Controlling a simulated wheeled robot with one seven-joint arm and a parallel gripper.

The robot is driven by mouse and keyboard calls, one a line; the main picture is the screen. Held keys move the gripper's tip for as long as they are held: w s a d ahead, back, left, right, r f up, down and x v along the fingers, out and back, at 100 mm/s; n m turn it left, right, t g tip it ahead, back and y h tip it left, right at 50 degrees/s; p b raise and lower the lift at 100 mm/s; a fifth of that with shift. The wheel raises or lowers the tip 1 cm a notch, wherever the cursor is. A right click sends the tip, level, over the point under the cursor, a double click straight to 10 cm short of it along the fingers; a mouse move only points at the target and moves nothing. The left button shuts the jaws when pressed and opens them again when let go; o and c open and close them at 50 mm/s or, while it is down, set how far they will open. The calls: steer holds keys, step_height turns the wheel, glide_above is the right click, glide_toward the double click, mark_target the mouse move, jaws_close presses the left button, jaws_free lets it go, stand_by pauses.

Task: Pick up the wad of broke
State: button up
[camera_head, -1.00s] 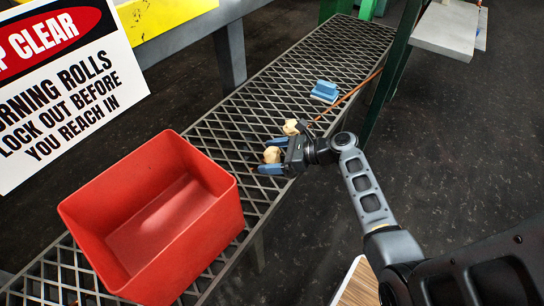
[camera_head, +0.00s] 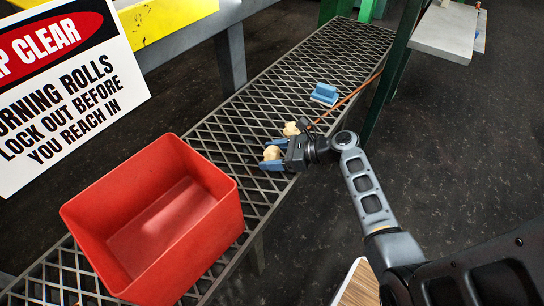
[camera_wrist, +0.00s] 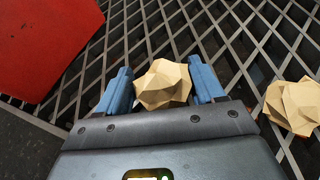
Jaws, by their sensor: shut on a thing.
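A tan crumpled wad of broke (camera_head: 272,153) sits between the blue fingers of my gripper (camera_head: 271,155), over the metal grating. In the wrist view the wad (camera_wrist: 163,85) lies between the two fingertips (camera_wrist: 163,88), and my gripper is shut on it. A second tan wad (camera_head: 291,129) is just beyond my gripper in the head view. It also shows in the wrist view (camera_wrist: 294,106), to the right of my gripper and apart from it. I cannot tell whether the held wad still touches the grating.
A red open bin (camera_head: 222,222) stands on the grating walkway (camera_head: 262,112), left of my gripper, and looks empty. A blue block-like object (camera_head: 325,94) and an orange rod (camera_head: 348,97) lie farther along. A warning sign (camera_head: 70,85) stands at left.

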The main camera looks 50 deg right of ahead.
mark_target(275, 151)
steer(key=r, duration=0.2)
steer(key=r+p, duration=0.1)
steer(key=shift+s+d+r, duration=0.25)
steer(key=shift+s, duration=0.1)
steer(key=w+d+r+p+v, duration=0.1)
steer(key=p+v, duration=0.1)
steer(key=v, duration=1)
steer(key=shift+w+d+r+p, duration=0.2)
steer(key=shift+d+p, duration=0.1)
steer(key=shift+d, duration=0.1)
